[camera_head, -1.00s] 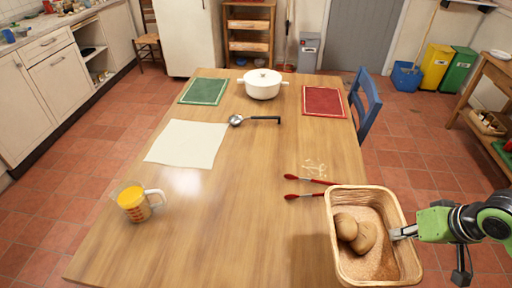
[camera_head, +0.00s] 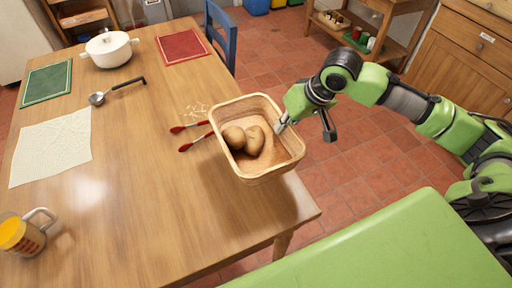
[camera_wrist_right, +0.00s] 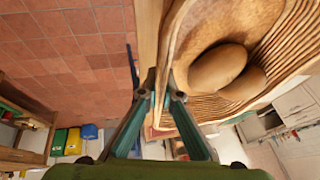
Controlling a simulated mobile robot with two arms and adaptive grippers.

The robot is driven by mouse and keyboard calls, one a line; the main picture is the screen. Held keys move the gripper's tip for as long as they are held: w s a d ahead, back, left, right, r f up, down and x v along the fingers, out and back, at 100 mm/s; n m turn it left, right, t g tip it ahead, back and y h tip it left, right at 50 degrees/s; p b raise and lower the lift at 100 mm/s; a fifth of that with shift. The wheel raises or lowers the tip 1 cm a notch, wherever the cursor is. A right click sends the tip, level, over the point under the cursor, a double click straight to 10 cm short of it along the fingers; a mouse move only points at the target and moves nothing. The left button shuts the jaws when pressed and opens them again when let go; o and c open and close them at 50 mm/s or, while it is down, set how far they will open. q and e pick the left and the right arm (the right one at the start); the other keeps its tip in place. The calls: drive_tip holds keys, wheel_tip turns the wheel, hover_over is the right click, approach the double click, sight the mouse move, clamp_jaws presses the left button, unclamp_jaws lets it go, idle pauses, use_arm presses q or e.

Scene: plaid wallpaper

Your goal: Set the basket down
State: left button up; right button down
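A light wooden basket (camera_head: 287,160) with two brown potato-like things (camera_head: 246,140) inside is at the right edge of the table (camera_head: 150,190), partly past that edge. A dark shade lies on the tabletop beside it; I cannot tell whether its base touches the table. My right gripper (camera_head: 282,124) is shut on the basket's right rim. In the right wrist view the gripper's fingers (camera_wrist_right: 162,95) pinch the wall of the basket (camera_wrist_right: 190,45). My left gripper is not in view.
Two red-ended tools (camera_head: 192,128) lie close to the basket's left side. A mug (camera_head: 22,236), a white sheet (camera_head: 50,145), a ladle (camera_head: 115,90), a white pot (camera_head: 108,48), and green (camera_head: 48,82) and red (camera_head: 182,45) mats are farther left. The near middle tabletop is clear.

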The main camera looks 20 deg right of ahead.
sight(267, 143)
drive_tip(key=a+f, duration=0.3)
drive_tip(key=w+a+f, duration=0.1)
drive_tip(key=a+f, duration=0.2)
drive_tip(key=shift+w+a+f, duration=0.2)
drive_tip(key=shift+f, duration=1.65)
drive_tip(key=shift+a+f, duration=0.1)
drive_tip(key=c, duration=2.2)
unclamp_jaws()
drive_tip(key=shift+c, duration=0.2)
drive_tip(key=p+v, duration=0.1)
drive_tip(key=v, duration=1.1)
